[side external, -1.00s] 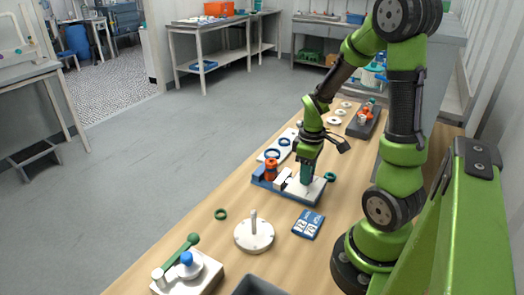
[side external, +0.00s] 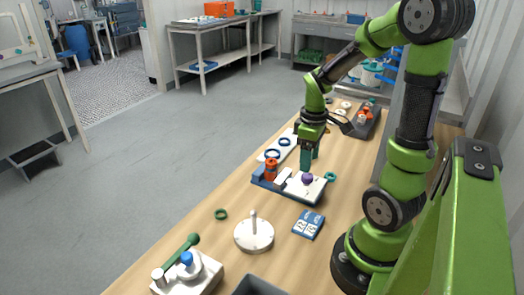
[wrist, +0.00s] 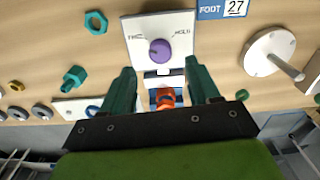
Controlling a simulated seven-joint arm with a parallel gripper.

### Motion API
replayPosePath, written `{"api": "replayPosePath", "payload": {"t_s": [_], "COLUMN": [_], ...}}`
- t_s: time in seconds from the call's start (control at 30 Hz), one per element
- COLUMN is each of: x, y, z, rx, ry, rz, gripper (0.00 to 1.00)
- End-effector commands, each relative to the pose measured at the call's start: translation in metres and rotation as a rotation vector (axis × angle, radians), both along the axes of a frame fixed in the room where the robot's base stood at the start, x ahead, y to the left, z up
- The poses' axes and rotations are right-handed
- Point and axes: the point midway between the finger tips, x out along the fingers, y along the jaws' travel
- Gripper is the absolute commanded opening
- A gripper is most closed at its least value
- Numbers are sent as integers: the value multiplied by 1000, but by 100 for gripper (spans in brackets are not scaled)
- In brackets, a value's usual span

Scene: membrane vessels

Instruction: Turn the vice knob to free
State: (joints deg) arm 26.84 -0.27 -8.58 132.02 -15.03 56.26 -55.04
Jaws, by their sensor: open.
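The vice knob (wrist: 160,51) is purple and round, on a white plate (wrist: 178,22) with the label FREE on its left and HOLD on its right in the wrist view. A small pale mark shows on the knob's upper left, toward the FREE side, but it is too small to read exactly. In the side view the knob (side external: 307,178) sits on the vice's white plate, beside an orange-red part (side external: 270,170). My gripper (side external: 306,168) is open and empty above the knob, apart from it. In the wrist view its teal fingers (wrist: 160,72) are spread to either side.
A blue card (side external: 308,224) and a white disc with a post (side external: 254,236) lie nearer the camera. A teal ring (side external: 330,176) lies right of the vice. A dark tray (side external: 364,122) stands farther back. Bare table lies between these things.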

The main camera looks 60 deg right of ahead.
Motion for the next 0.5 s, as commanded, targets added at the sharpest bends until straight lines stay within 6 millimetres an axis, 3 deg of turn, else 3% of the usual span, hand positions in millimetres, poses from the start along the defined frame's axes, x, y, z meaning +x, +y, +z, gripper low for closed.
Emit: {"api": "replayPosePath", "payload": {"t_s": [0.1, 0.3, 0.5], "x": [1, 1, 1], "y": [0, 0, 0], "z": [32, 78, 107], "rx": [-4, -3, -3], "ry": [-8, -6, -2], "rz": [2, 1, 3], "gripper": [61, 61, 61]}}
